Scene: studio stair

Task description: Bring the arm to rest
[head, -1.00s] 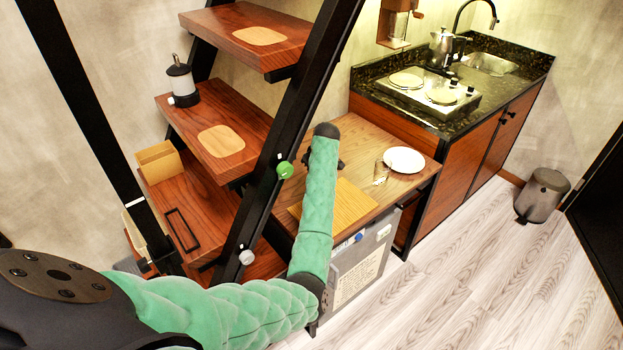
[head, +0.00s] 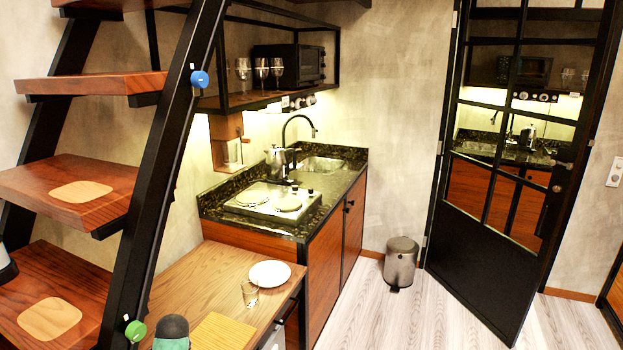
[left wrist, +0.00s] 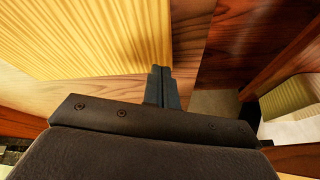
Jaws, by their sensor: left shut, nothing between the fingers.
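My left gripper (left wrist: 160,75) shows in the left wrist view, its two dark fingers shut together with nothing between them. Its tips are over the edge of a ribbed yellow board (left wrist: 90,40); I cannot tell how high above it they are. In the head view, only a green padded piece of my left arm with a dark cap shows at the bottom edge. The same board (head: 218,332) is just right of it on the wooden table (head: 195,278). The left gripper itself is hidden in the head view.
A white plate (head: 270,273) and a glass (head: 250,293) stand on the table near the board. The black stair frame (head: 165,160) with wooden steps (head: 70,195) rises at left. A bin (head: 400,262) stands on open floor before a black glazed door (head: 500,200).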

